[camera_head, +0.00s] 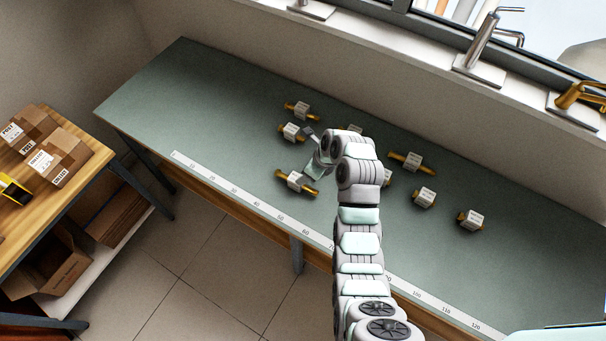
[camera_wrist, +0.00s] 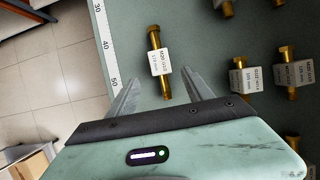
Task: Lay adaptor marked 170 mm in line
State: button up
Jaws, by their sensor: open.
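Several brass adaptors with white printed labels lie on the green bench. One adaptor (camera_head: 296,181) lies closest to the ruler's middle part; in the wrist view this adaptor (camera_wrist: 155,62) lies ahead of and between the spread fingers. Its label is too small to read surely, so I cannot tell which adaptor is marked 170 mm. My gripper (camera_wrist: 160,82) is open, with a finger either side of the adaptor and a gap to each. I cannot tell its height above the bench. In the head view my wrist hides part of the fingers.
A white ruler strip (camera_head: 231,200) runs along the bench's front edge. More adaptors lie behind and to the right, including one long adaptor (camera_head: 412,161) and one at the far right (camera_head: 471,219). The bench's left end is clear. A wooden table with boxes (camera_head: 58,157) stands at left.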

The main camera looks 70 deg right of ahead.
jog(key=shift+s+r, duration=0.1)
jog(key=shift+r, duration=0.1)
